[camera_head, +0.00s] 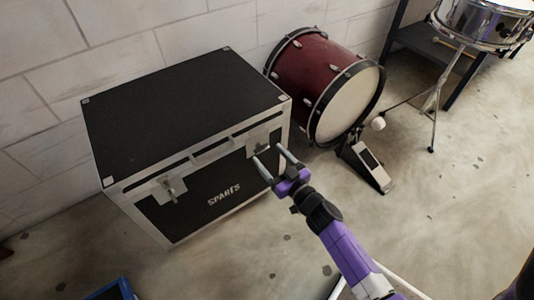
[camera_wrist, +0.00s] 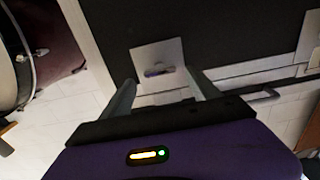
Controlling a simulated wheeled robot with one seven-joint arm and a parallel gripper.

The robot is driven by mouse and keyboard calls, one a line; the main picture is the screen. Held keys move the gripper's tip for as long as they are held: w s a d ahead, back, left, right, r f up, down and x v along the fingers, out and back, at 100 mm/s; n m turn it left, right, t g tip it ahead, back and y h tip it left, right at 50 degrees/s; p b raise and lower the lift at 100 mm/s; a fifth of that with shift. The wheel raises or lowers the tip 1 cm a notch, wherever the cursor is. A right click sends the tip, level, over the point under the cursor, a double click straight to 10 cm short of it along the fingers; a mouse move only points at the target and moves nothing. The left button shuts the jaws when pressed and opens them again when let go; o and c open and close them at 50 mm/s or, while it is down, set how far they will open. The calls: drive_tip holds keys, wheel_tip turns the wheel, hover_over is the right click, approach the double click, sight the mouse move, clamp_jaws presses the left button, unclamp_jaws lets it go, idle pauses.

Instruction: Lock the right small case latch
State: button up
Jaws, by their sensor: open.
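The black case (camera_head: 215,195) with silver edges and "SPARES" lettering stands shut against the wall. The right latch (camera_head: 258,141) is on its upper front, partly behind my gripper (camera_head: 269,155). My gripper is open and empty, with its two fingers pointing at the right latch. In the wrist view the latch's pale plate (camera_wrist: 150,55), with a dark slot in it, lies just beyond and between the fingertips of my gripper (camera_wrist: 161,76). I cannot tell whether the fingers touch it, nor how the latch is set. The left latch (camera_head: 169,187) is clear of my gripper.
A carry handle (camera_head: 213,153) sits between the latches. A red bass drum (camera_head: 310,75) with a pedal (camera_head: 365,165) stands close to the right of the case. A snare drum (camera_head: 482,22) on a stand is farther right. Floor before the case is mostly clear.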

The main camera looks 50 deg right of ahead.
sight(261, 148)
drive_tip(key=shift+x, duration=1.2)
drive_tip(key=c, duration=1.4)
drive_tip(key=shift+o, duration=0.2)
